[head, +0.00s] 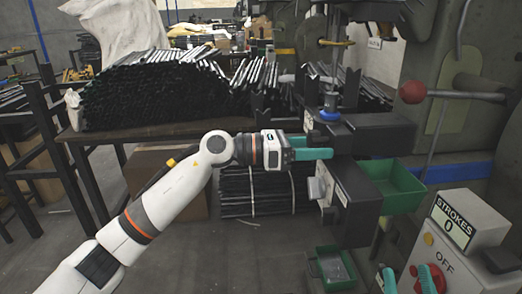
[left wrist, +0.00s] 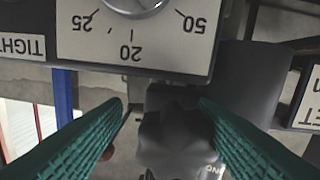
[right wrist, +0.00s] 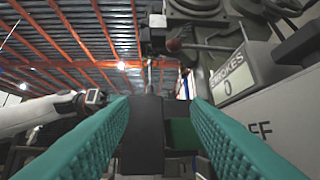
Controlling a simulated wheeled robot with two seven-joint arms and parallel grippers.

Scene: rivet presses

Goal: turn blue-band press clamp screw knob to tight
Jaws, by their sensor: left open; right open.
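The press (head: 378,133) stands right of centre in the head view, with a blue band (head: 330,115) around its ram. My left gripper (head: 322,153) is level beside its dark front block. In the left wrist view the left gripper (left wrist: 162,103) is open, with a dark, knob-like part (left wrist: 178,140) beyond and between its fingers. I cannot tell whether they touch it or whether it is the clamp screw knob. A "TIGHT" label (left wrist: 22,45) and a dial plate (left wrist: 130,50) show upside down. My right gripper (head: 410,280) is open at the bottom right; it also shows in the right wrist view (right wrist: 160,100).
A green bin (head: 395,187) is attached right of the press, and a green tray (head: 332,268) is below. A "STROKES 0" counter box (head: 455,228) stands beside my right gripper. A red ball-ended lever (head: 412,92) juts out above. Black rods (head: 150,95) fill the bench behind.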

